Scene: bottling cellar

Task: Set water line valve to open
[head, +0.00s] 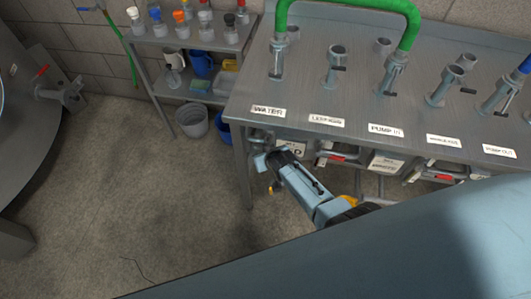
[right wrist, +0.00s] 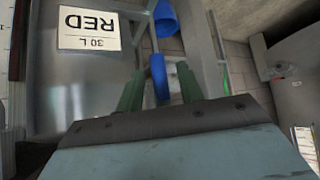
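The label "WATER" (head: 267,111) is on the front left of a steel manifold table (head: 310,92). My right gripper (head: 264,163) is below the table's front edge, near that label; its fingers are unclear in the head view. In the right wrist view its two green fingers (right wrist: 158,92) are apart. A blue lever handle (right wrist: 159,77) shows between them, with gaps on both sides; I cannot tell how deep it sits between the fingers. It looks like the water valve's lever, but the valve body and its setting are hidden. My left gripper is out of view.
A green hose (head: 345,4) arches over the table. Red-handled valves (head: 341,157) and signed containers (head: 385,163) are beneath it. A shelf (head: 200,42) with bottles and a grey bucket (head: 191,121) stand to the left. The floor (head: 130,190) at left is open.

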